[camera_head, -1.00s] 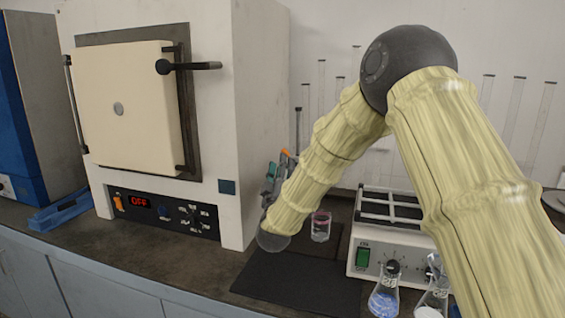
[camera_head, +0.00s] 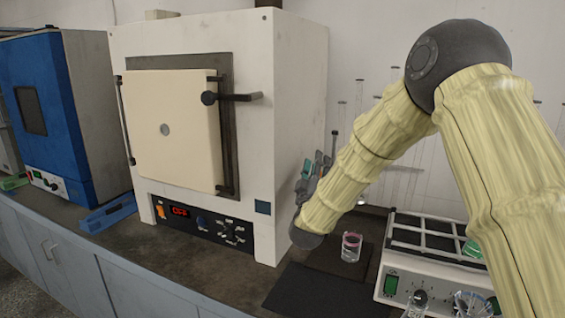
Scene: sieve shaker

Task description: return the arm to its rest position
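My arm, in a pale yellow ribbed sleeve with a dark grey elbow joint, reaches in from the lower right of the head view. It bends at the top right and comes down to the left. Its dark wrist end is just right of the furnace's lower front corner, above the bench. My gripper is hidden behind the wrist and sleeve, so I cannot see its fingers or anything in them.
A white furnace (camera_head: 295,110) with a shut cream door stands left of my wrist. A blue oven (camera_head: 85,125) is farther left. A small beaker (camera_head: 351,247) on a dark mat, a shaker (camera_head: 392,268) and flasks (camera_head: 418,305) stand on the bench right of my wrist.

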